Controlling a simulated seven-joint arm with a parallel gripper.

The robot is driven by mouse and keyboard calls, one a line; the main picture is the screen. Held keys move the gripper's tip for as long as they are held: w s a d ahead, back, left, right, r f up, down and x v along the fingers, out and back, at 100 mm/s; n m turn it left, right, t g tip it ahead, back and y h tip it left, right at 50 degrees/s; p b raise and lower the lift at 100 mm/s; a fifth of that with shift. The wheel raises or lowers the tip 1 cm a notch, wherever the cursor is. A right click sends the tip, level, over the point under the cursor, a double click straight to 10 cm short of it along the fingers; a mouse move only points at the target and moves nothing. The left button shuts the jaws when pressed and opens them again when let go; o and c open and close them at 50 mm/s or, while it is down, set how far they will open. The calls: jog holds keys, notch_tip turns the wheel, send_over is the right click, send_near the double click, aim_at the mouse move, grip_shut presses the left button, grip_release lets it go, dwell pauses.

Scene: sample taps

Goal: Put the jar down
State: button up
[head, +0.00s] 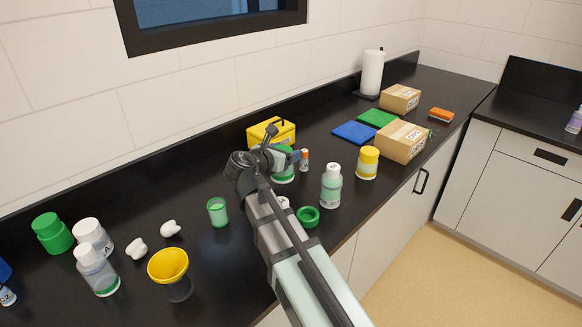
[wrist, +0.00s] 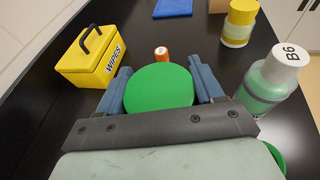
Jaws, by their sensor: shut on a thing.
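My gripper (head: 284,157) is shut on a jar with a green lid (head: 284,172). In the wrist view the round green lid (wrist: 158,90) sits between the two blue fingers of my gripper (wrist: 160,82), one finger on each side. The jar looks upright. In the head view its lower part is just above or on the black counter; I cannot tell if it touches. My wrist hides part of the jar in the head view, and its body is hidden below the lid in the wrist view.
A yellow wipes box (wrist: 92,58) is left of the jar, and an orange-capped vial (head: 304,160) is close behind it. A white-capped bottle marked B6 (wrist: 270,78) stands right. A green ring-shaped thing (head: 308,217) and a green cup (head: 217,211) stand nearer.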

jog(key=shift+f, duration=3.15)
jog(key=o, duration=1.5)
jog(key=shift+f, duration=0.1)
jog(key=v, duration=1.2)
jog(key=shift+r, duration=0.2)
jog(key=shift+o, duration=0.2)
